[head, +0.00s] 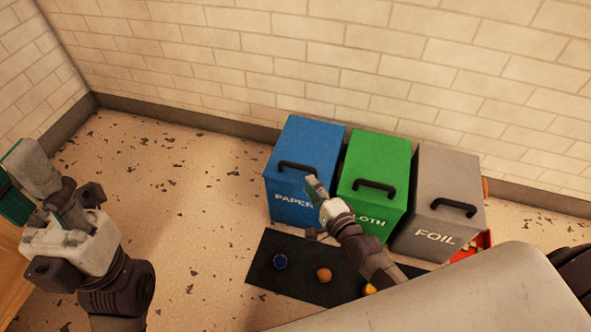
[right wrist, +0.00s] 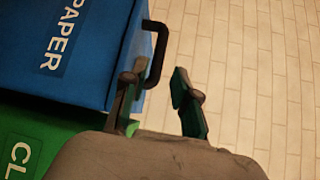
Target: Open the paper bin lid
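The blue paper bin (head: 308,145) stands by the back wall, left of the green bin. Its lid looks shut, with a black handle (head: 296,168) at the front edge. My right gripper (head: 316,188) is at the front of the paper bin, just right of and below the handle. In the right wrist view the right gripper (right wrist: 160,100) is open, and the black handle (right wrist: 158,55) shows near and partly between its fingertips. I cannot tell whether they touch. My left gripper (head: 30,182) is far left, away from the bins; its finger gap is unclear.
The green cloth bin (head: 378,160) and grey foil bin (head: 450,180) stand to the right, each with a black handle. A dark mat (head: 262,262) with a blue and an orange round item lies in front. The speckled floor (head: 180,190) at left is free.

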